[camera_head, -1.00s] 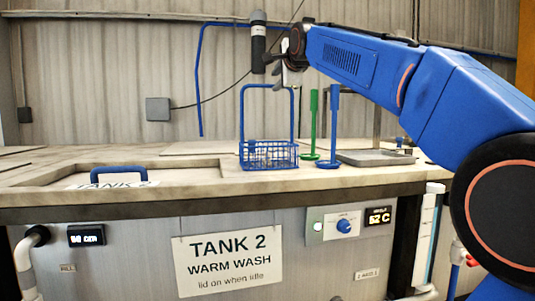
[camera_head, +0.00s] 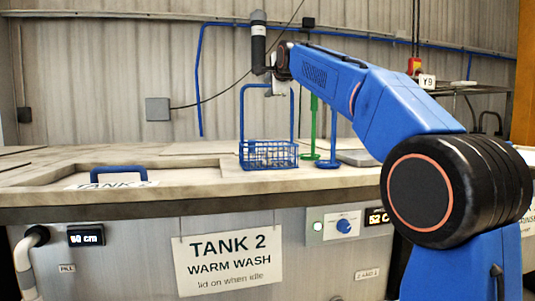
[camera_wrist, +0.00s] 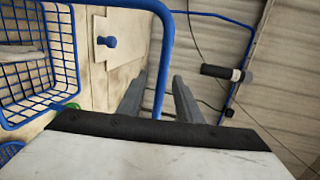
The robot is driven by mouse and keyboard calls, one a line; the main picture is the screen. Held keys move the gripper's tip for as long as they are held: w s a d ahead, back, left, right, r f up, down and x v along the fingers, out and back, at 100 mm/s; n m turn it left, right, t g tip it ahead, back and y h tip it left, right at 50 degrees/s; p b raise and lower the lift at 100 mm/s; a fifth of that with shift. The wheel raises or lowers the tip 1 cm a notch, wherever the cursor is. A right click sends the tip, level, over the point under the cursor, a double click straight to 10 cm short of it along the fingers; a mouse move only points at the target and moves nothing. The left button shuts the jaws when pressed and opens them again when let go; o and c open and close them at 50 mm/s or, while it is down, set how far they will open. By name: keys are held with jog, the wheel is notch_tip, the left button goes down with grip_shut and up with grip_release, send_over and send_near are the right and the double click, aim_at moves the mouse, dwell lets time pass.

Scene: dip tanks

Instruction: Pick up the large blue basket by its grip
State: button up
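The large blue basket (camera_head: 268,154) stands upright on the worktop, a wire basket with a tall loop grip (camera_head: 242,115). My gripper (camera_head: 280,88) is at the top bar of the grip, pointing down. In the wrist view the basket (camera_wrist: 75,62) is at the left, and the grip's bar (camera_wrist: 163,60) runs between the two grey fingers of my gripper (camera_wrist: 158,98). The fingers are apart, with gaps visible on both sides of the bar. The bar's lower end is hidden behind my gripper's body.
A green post (camera_head: 313,130) and a blue post (camera_head: 333,130) on round bases stand just right of the basket. A tank lid with a blue handle (camera_head: 118,171) is at left.

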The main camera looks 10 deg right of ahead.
grip_shut()
dwell(1.4)
